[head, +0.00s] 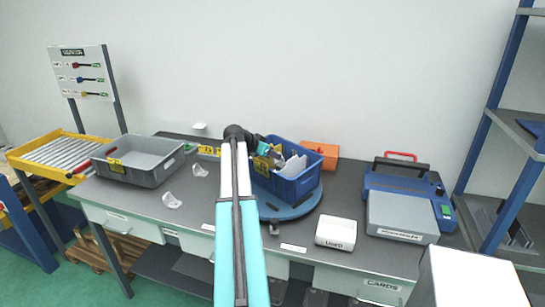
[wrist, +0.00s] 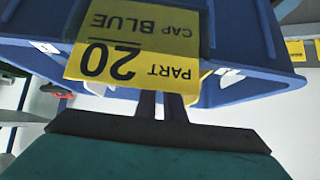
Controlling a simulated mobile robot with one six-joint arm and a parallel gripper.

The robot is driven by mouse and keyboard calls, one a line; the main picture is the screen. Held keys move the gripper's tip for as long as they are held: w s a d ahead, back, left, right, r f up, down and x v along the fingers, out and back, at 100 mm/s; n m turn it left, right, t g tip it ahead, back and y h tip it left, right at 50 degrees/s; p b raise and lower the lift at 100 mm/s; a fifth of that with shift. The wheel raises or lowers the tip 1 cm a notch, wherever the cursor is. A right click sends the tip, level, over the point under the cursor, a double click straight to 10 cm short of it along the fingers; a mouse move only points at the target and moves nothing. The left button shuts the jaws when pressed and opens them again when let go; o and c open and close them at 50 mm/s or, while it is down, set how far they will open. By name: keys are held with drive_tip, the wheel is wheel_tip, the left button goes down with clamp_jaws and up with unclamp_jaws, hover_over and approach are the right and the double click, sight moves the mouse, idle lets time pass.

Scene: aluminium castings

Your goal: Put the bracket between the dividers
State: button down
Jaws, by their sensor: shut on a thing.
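My gripper (head: 263,145) is at the left rim of the blue crate (head: 309,181), which holds pale upright dividers (head: 294,165). In the wrist view its dark fingers (wrist: 161,103) run up behind the crate's yellow label, which hides their tips. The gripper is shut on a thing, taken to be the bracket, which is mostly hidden. A pale patch shows beside the label, but I cannot tell whether it is the bracket or a divider. The crate (wrist: 255,35) fills the upper wrist view, with the label (wrist: 140,48) reading "PART 20 CAP BLUE".
The crate stands on a round blue turntable (head: 275,210). Two pale castings (head: 200,170) (head: 172,201) lie on the table's left part. A grey bin (head: 142,173), white box (head: 336,233), orange box (head: 321,152) and blue case with a scale (head: 400,215) stand around.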

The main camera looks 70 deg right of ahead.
drive_tip(key=shift+f+b, duration=0.6)
drive_tip(key=shift+b, duration=0.1)
drive_tip(key=c, duration=1.9)
unclamp_jaws()
drive_tip(key=shift+o, duration=0.2)
drive_tip(key=shift+r, duration=0.1)
drive_tip(key=shift+r+p, duration=0.55)
drive_tip(key=shift+p, duration=0.15)
drive_tip(key=b+v, duration=0.3)
drive_tip(key=v, duration=0.9)
drive_tip(key=shift+a+f, duration=0.1)
